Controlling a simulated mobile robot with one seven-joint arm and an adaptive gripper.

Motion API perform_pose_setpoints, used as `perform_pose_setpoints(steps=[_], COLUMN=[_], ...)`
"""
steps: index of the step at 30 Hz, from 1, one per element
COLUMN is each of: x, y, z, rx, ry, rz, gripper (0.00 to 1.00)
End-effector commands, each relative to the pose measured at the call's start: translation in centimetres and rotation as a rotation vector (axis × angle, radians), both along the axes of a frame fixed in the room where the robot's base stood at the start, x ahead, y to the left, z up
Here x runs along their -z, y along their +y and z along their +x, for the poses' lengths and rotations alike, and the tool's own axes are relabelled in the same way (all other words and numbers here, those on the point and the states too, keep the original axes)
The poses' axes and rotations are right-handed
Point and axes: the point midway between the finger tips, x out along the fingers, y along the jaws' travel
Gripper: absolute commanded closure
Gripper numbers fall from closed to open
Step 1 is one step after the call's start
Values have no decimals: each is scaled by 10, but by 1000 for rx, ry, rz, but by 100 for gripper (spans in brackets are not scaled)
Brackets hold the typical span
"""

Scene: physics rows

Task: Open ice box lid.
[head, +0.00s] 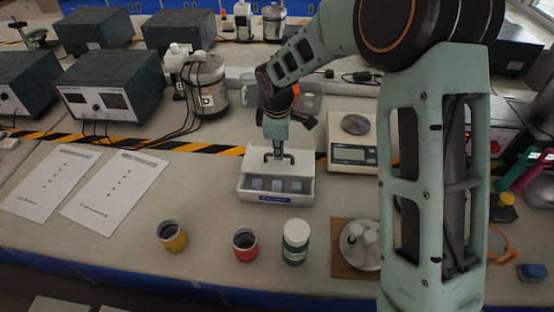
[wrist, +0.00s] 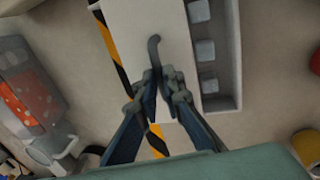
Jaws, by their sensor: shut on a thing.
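The white ice box (head: 262,197) stands on the bench in front of my arm. Its lid (head: 300,160) lies toward the far side, so the front part of the box is uncovered and pale ice cubes show inside. In the wrist view the lid (wrist: 140,20) is a flat white panel with a dark curved handle (wrist: 154,48). The box's open part (wrist: 234,60) is to its right, with several cubes in a row. My gripper (head: 277,155) is shut on the handle; its fingertips (wrist: 165,74) close around the handle's lower end in the wrist view.
A scale (head: 350,155) stands close right of the box. A yellow cup (head: 172,240), a red cup (head: 245,248) and a green jar (head: 295,250) stand in front. Glassware and power units are behind left. Paper sheets (head: 110,190) lie left.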

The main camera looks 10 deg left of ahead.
Motion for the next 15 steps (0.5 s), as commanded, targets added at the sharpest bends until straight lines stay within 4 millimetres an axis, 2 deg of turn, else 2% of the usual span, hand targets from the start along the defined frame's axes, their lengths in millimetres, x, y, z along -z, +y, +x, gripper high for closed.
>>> perform_pose_setpoints(steps=[3, 6, 15], x=[-2, -1, -1], y=[2, 2, 2], z=[18, 25, 28], rx=[2, 1, 0], ry=[-2, -2, -3], rz=[2, 2, 2], gripper=[100, 100, 100])
